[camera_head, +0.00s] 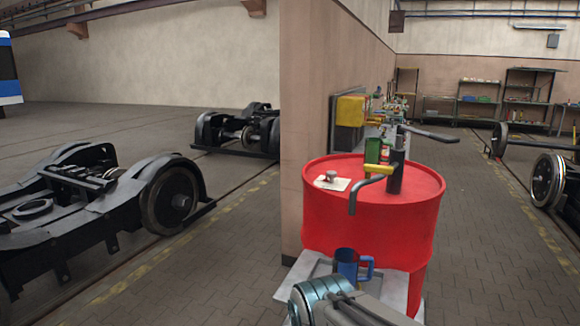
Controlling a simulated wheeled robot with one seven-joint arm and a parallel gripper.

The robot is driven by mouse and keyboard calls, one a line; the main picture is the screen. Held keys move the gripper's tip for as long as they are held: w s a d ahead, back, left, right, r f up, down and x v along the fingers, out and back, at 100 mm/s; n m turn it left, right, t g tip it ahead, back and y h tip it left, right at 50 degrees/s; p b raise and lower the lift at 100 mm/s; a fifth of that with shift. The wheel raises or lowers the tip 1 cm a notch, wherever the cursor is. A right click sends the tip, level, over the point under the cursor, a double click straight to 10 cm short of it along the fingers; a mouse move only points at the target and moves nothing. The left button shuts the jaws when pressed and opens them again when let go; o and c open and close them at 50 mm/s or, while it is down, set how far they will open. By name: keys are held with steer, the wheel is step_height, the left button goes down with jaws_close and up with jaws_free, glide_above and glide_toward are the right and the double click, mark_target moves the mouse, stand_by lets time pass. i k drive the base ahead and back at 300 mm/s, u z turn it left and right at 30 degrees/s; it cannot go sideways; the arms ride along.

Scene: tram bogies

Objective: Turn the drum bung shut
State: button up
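A red drum (370,225) stands upright in the middle of the view, beside the end of a wall. On the left of its top lies a small pale square (343,185) with a grey knob-like piece (332,175) on it. This piece looks like the bung, but it is too small to tell how far it is turned. The fingers of my gripper do not show; only a grey and teal part of my arm is visible at the bottom, in front of the drum.
A dark hand pump (396,172) with a long handle rises from the drum top, beside a green container (373,150). A blue mug (347,265) stands on a pale surface (297,272) before the drum. Dark bogies (95,205) stand left. Paved floor (480,240) is clear at right.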

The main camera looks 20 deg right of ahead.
mark_target(332, 175)
steer(key=z, duration=0.3)
steer(key=i, duration=0.7)
steer(key=z, duration=0.45)
